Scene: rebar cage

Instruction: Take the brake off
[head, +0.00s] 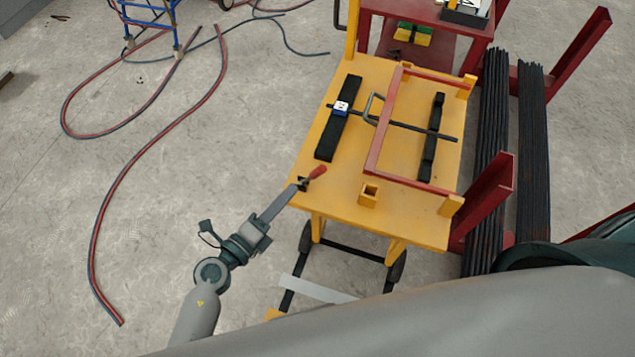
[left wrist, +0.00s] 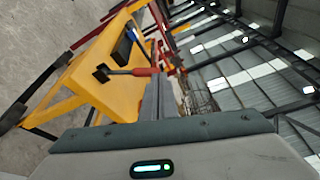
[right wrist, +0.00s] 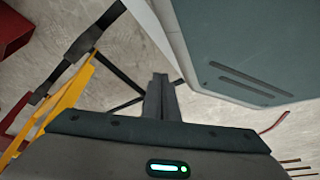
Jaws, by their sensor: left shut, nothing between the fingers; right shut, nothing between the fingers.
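The brake lever (head: 317,172) has a red handle on a dark bracket at the near left corner of the yellow cart (head: 330,205). In the left wrist view the red handle (left wrist: 142,72) lies beside the fingertips. My left gripper (head: 291,190) is shut and empty, its tips close to the lever's bracket in the head view; I cannot tell whether they touch. My right gripper (right wrist: 160,80) is shut and empty in the right wrist view, low near the cart's legs and wheels. It is hidden in the head view.
The cart top carries a red frame (head: 374,150), black strips (head: 338,118), a thin dark bar and a small blue-white device (head: 341,108). Rebar bundles (head: 488,150) lie on red supports at right. Red-and-grey hoses (head: 130,165) cross the floor at left.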

